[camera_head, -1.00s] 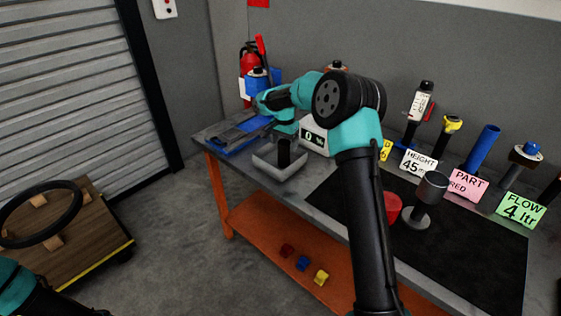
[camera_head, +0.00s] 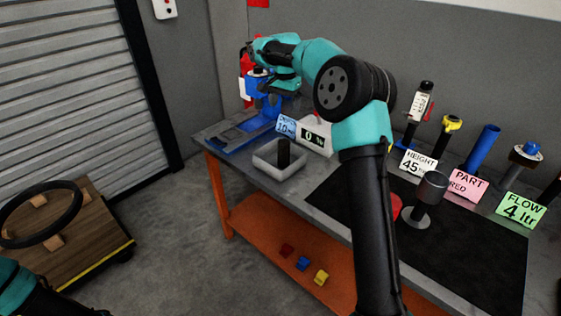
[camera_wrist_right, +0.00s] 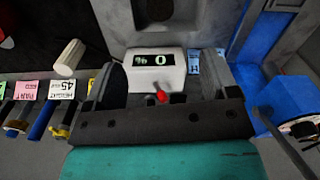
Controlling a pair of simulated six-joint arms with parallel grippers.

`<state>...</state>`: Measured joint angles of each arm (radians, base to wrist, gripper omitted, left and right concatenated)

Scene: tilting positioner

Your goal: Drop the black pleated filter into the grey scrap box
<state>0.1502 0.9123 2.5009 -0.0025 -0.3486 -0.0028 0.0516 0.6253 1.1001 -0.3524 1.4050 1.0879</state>
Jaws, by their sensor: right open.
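The black pleated filter (camera_head: 283,152) stands upright inside the grey scrap box (camera_head: 266,170) at the far left part of the bench. The box also shows at the top of the right wrist view (camera_wrist_right: 118,32), with the dark filter (camera_wrist_right: 156,9) inside it. My right gripper (camera_head: 268,98) is open and empty, above and behind the box, clear of the filter. Its jaws show spread apart in the right wrist view (camera_wrist_right: 160,78). Part of my left arm shows at the lower left of the head view, but its gripper is out of frame.
A white display box (camera_head: 315,136) reading 0 % stands beside the scrap box. A blue fixture (camera_head: 245,132) lies at the bench's left end. A depth card (camera_head: 286,125), a red cup (camera_head: 394,207) and a metal cup on a stand (camera_head: 431,188) are on the bench.

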